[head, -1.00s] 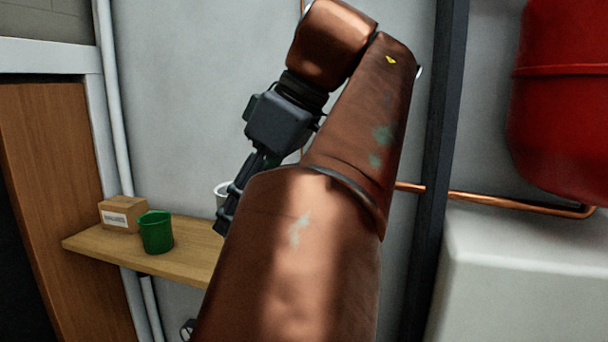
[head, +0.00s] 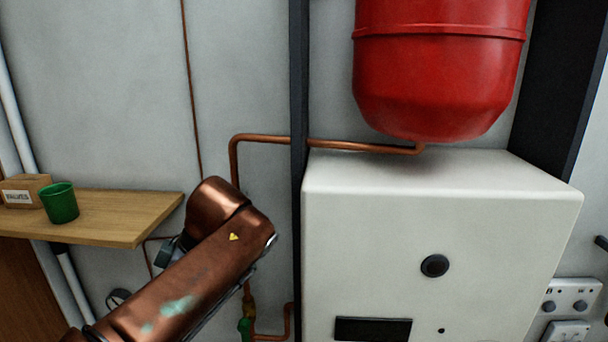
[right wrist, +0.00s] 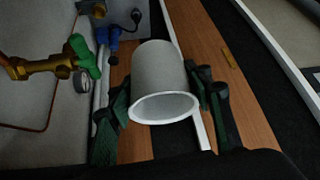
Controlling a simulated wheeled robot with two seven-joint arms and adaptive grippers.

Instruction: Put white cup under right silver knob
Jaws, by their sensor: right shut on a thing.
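The white cup (right wrist: 158,70) is between the fingers of my right gripper (right wrist: 160,88) in the right wrist view, which is shut on it. The cup's open rim faces the wrist camera. No knob is clearly silver: small grey knobs (head: 548,306) sit on a pale plate at the far right, and a dark round knob (head: 434,265) is on the white boiler-like box. My left gripper is not in view.
A wooden shelf (head: 125,222) at left holds a green cup (head: 60,203) and a cardboard box (head: 22,190). A red tank (head: 440,70) hangs above the white box (head: 370,225). A dark post (head: 299,90) and copper pipe (head: 270,138) stand beside my arm.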

